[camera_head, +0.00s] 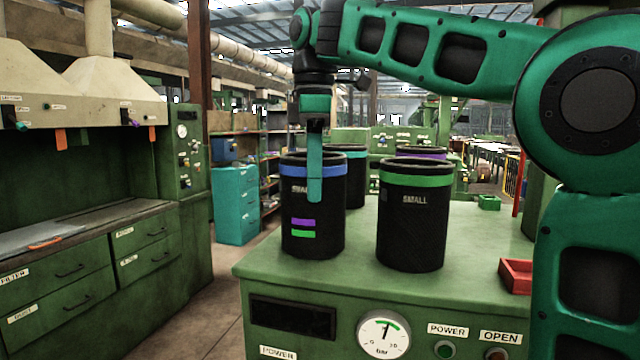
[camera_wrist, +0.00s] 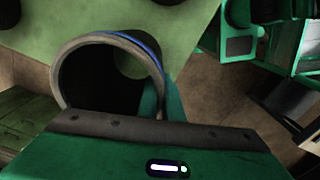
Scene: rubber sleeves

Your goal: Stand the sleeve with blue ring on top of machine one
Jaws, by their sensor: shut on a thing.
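The black sleeve with the blue ring (camera_head: 297,212) is upright at the left of the green machine top, marked SMALL, with purple and green bars low on its side. My gripper (camera_head: 315,185) comes down from above and is shut on its wall at the rim. One teal finger lies over the outside of the sleeve; the other is hidden. In the wrist view the sleeve's open mouth and blue rim (camera_wrist: 140,46) show close to the jaws. The machine (camera_head: 470,270) has a gauge reading 1 on its front. I cannot tell whether the sleeve's base touches the top.
A green-ringed sleeve (camera_head: 412,230) stands close to the right. A teal-ringed sleeve (camera_head: 356,185) stands behind, and a purple-ringed one (camera_head: 432,153) farther back. A red tray (camera_head: 516,275) and a small green tray (camera_head: 489,202) lie at the right. The front left top is bare.

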